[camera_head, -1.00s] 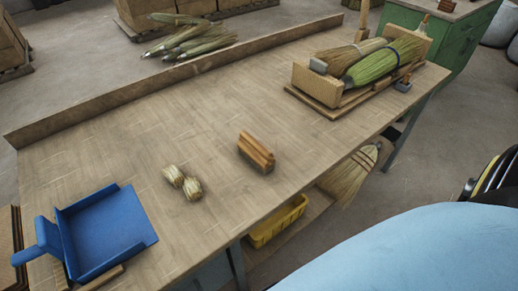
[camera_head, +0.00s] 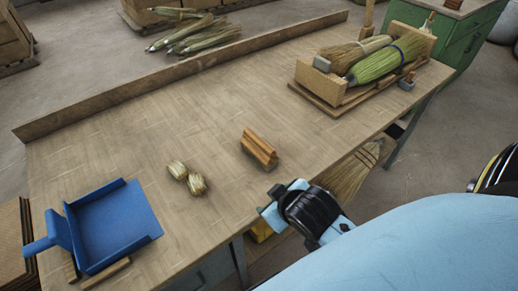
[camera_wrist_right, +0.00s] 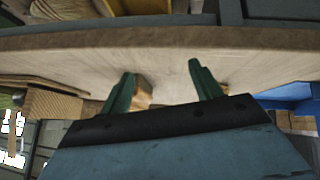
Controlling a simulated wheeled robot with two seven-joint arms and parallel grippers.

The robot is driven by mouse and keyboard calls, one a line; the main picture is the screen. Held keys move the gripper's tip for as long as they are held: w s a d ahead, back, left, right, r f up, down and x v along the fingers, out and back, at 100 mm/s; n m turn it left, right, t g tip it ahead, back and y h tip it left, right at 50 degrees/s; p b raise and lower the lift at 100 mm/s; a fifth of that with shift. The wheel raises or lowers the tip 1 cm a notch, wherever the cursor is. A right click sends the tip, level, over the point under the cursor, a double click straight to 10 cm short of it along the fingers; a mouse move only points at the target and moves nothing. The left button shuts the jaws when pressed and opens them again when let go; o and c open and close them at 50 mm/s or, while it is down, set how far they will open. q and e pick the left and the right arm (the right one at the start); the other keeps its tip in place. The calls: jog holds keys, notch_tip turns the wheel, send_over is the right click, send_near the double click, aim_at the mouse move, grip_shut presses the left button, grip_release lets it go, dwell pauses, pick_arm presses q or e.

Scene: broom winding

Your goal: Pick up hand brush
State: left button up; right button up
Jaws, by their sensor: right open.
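The hand brush (camera_head: 259,148), a ridged wooden block with a dark underside, lies on the workbench (camera_head: 120,135) near its front edge in the head view. My right gripper (camera_head: 277,191) is at the bench's front edge, just nearer than the brush and apart from it. In the right wrist view its two green fingers (camera_wrist_right: 162,85) are spread with a gap between them. A wooden piece (camera_wrist_right: 142,93), seemingly the brush, shows partly hidden behind the left finger. My left gripper is not in view.
A blue dustpan (camera_head: 115,226) lies at the bench's left end. A wooden holder (camera_head: 316,86) with brooms stands at the far right. Bare bench top surrounds the brush.

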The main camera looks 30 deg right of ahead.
jog(key=w+a+r+n+t+y, duration=0.25)
jog(key=w+r+n+t, duration=0.25)
jog(key=w+r+t, duration=0.75)
jog(key=w+a+r+n+g+y, duration=0.1)
jog(key=a+r+n+g+y, duration=0.45)
jog(key=a+n+y, duration=0.4)
jog(key=w+a+r+n+g+y, duration=0.1)
jog(key=a+r+n+g+y, duration=0.45)
jog(key=n, duration=0.75)
jog(key=n+g+h, duration=0.8)
jog(key=g+h, duration=0.1)
jog(key=h, duration=0.7)
send_near(259, 148)
jog(key=w+a+r, duration=0.1)
jog(key=w, duration=0.2)
jog(key=shift+h, duration=0.25)
jog(key=f, duration=0.6)
jog(key=shift+s+d+f+b, duration=0.2)
jog(key=shift+f+b, duration=0.1)
jog(key=shift+f, duration=0.55)
jog(key=f, duration=0.2)
jog(key=s+d+f, duration=0.1)
jog(key=f, duration=0.1)
jog(key=shift+s+f, duration=0.1)
jog(key=shift+f, duration=0.45)
jog(key=c, duration=1.1)
notch_tip(259, 148, up, 10)
jog(key=shift+r+p, duration=0.1)
jog(key=shift+p, duration=0.25)
